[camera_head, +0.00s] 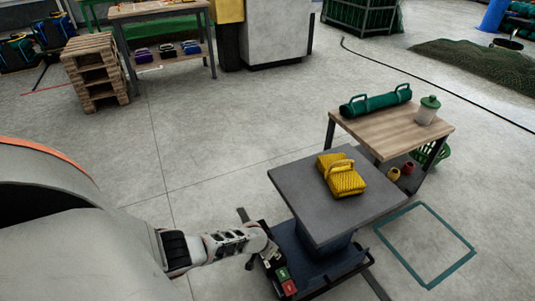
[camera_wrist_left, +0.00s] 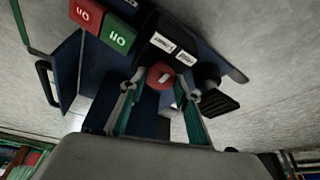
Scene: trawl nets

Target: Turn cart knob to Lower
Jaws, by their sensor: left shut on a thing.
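The lift cart has a grey top (camera_head: 300,190) and a dark blue base, and stands at the lower right of the head view. My left gripper (camera_head: 267,252) is at the cart's near left side, by its control panel. In the left wrist view the round red knob (camera_wrist_left: 160,75) with a pale mark sits between the fingertips of my left gripper (camera_wrist_left: 164,88). The gripper is shut on the knob. Two white labels (camera_wrist_left: 162,42) are beside the knob, their text too small to read. The knob is hidden in the head view. My right gripper is not in view.
A red button (camera_wrist_left: 87,14) and a green button (camera_wrist_left: 118,37) are beside the labels. A black part (camera_wrist_left: 218,92) sticks out right of the knob. A yellow bundle (camera_head: 341,174) lies on the cart top. A wooden table (camera_head: 378,130) stands behind. The floor left of the cart is clear.

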